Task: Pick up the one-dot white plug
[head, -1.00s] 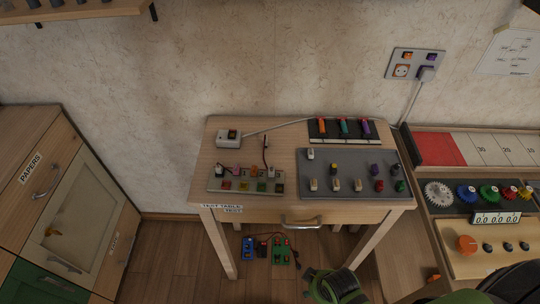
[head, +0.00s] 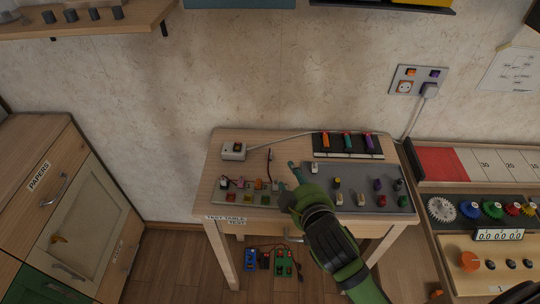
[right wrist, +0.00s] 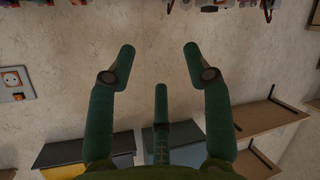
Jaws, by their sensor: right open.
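Several small white plugs stand on the grey board of the test table. One white plug (head: 314,168) is at the board's upper left, and two more are in its lower row, a white plug (head: 339,198) and another white plug (head: 361,199). Their dots are too small to make out. My right gripper (head: 288,175) is open and empty, over the table left of the plugs. In the right wrist view the fingers of my right gripper (right wrist: 158,48) are spread with nothing between them. My right forearm hides part of the grey board (head: 372,175). My left gripper is not in view.
A white switch box (head: 233,151) with a cable is at the table's back left. A black rack (head: 347,146) holds coloured handles at the back. Purple, green and red plugs stand at the board's right. A wall socket panel (head: 418,80) hangs above right.

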